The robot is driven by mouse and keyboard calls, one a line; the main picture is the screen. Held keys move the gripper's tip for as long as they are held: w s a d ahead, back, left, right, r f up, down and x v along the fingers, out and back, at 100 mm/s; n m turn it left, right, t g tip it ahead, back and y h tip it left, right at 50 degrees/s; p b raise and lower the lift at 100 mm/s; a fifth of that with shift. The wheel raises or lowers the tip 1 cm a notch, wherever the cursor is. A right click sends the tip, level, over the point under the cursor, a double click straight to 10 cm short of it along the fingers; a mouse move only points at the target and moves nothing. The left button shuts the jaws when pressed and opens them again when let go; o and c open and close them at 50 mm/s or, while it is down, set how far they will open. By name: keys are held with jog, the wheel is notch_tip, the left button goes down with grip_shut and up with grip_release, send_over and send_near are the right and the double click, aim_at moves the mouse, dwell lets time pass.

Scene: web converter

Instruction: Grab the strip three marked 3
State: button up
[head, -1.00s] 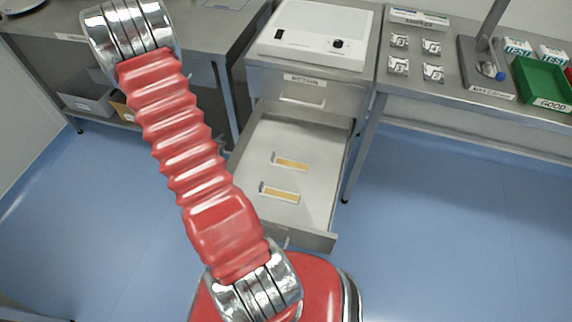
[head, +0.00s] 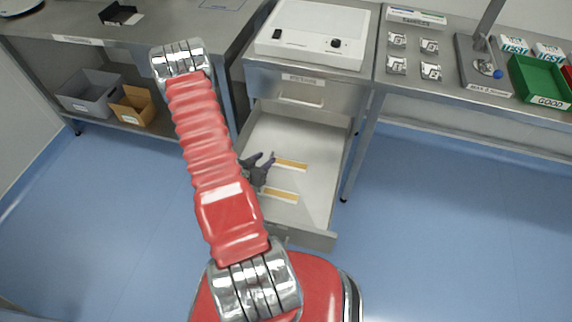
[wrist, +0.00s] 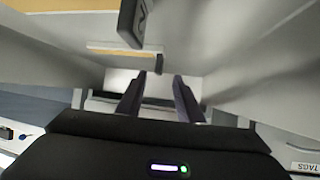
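Two yellow strips lie flat in the open drawer (head: 318,205). The farther strip (head: 291,163) and the nearer strip (head: 280,195) show in the head view, and I cannot read a mark 3 on either. My gripper (head: 261,158) is open and empty over the left side of the drawer, close to the left end of the farther strip. In the wrist view, my gripper (wrist: 159,77) has its two dark fingers apart, with nothing between them. A yellow strip (wrist: 115,50) with a dark end piece lies just beyond the fingertips there.
The drawer walls stand close around my gripper. A right bench holds several metal samples (head: 397,66), a stand (head: 484,65) and a green tray (head: 540,75). A grey bin (head: 88,92) stands at left.

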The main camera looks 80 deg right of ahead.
aim_at(273, 153)
jog(key=shift+x, duration=1.15)
jog(key=shift+x, duration=2.55)
jog(key=shift+s, duration=0.1)
jog(key=shift+c, duration=0.4)
grip_shut()
